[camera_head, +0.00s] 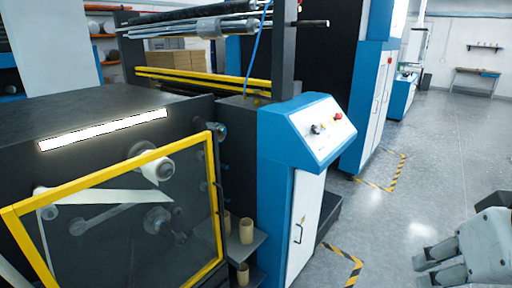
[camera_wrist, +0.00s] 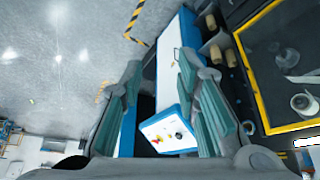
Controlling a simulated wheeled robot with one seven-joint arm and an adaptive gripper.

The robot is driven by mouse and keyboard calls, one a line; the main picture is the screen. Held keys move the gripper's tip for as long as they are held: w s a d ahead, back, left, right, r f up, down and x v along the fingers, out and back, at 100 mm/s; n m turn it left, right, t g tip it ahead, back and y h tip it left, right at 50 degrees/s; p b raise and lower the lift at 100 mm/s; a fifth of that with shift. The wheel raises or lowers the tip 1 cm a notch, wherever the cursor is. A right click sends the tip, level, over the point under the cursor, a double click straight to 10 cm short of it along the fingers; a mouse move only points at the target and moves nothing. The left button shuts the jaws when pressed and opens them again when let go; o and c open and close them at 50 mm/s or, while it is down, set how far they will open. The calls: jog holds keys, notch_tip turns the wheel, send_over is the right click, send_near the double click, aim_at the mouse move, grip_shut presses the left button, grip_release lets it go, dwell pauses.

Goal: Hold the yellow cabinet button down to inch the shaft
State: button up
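The cabinet (camera_head: 283,185) is blue with a white door and a sloped white control panel (camera_head: 322,138) on top. The panel carries a dark knob (camera_head: 316,129), a red button (camera_head: 338,115) and other small controls. My gripper (camera_head: 424,267) is at the lower right of the head view, apart from the cabinet. In the wrist view its two fingers (camera_wrist: 160,68) are spread with nothing between them, and the panel shows between their bases.
A dark machine with a yellow-framed guard (camera_head: 215,190) stands left of the cabinet. Several cardboard cores (camera_head: 246,231) sit on shelves beside it. A taller blue and white cabinet (camera_head: 372,110) stands behind. Grey floor with striped markings (camera_head: 342,262) is open to the right.

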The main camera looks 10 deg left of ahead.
jog(key=shift+c, duration=0.5)
grip_shut()
dwell(0.8)
